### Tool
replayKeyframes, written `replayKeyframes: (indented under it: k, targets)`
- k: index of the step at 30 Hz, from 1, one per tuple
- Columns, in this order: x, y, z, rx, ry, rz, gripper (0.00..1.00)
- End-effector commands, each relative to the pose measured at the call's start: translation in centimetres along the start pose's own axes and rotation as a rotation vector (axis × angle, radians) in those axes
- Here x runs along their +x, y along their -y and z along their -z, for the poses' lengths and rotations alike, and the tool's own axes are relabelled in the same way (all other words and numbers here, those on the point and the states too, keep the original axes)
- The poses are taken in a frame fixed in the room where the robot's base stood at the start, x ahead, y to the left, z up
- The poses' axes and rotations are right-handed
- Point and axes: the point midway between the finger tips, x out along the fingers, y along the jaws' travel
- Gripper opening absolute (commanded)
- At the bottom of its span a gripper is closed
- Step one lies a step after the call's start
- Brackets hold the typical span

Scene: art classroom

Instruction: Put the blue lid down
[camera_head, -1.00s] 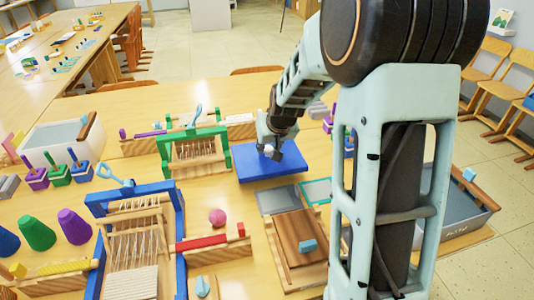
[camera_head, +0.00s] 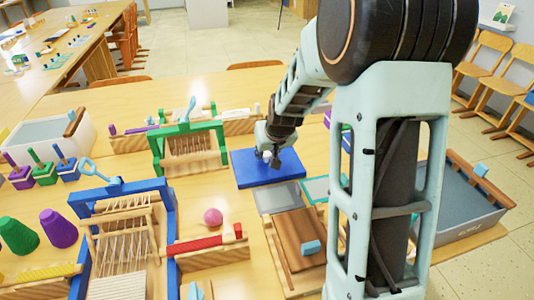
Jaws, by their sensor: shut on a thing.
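The blue lid (camera_head: 250,179) is a flat blue rectangular slab at the middle of the head view, level or nearly so. My gripper (camera_head: 270,158) is above its top face, shut on the lid at a small pale part that looks like a knob. The fingertips are small and partly hidden by the wrist. The lid is just right of the green loom and behind the grey and teal framed panels. I cannot tell whether its underside touches the table.
A green loom (camera_head: 186,128) and a blue loom (camera_head: 170,225) stand to the left. A wooden board with a blue block (camera_head: 311,247) lies in front. A grey tray (camera_head: 462,192) is at the right. A pink ball (camera_head: 213,216) sits near the red bar. The far table has bare room.

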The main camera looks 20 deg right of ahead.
Motion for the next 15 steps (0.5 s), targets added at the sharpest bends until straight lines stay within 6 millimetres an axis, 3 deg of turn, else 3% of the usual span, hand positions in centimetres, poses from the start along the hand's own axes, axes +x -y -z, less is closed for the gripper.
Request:
replayKeyframes:
  k: [1, 2, 6, 15]
  targets:
    - [0.29, 0.0, -0.17, 0.0, 0.0, 0.0, 0.0]
    - [0.28, 0.0, -0.18, 0.0, 0.0, 0.0, 0.24]
    - [0.17, 0.01, -0.11, 0.0, 0.0, 0.0, 0.4]
    - [0.09, 0.01, -0.06, 0.0, 0.0, 0.0, 0.41]
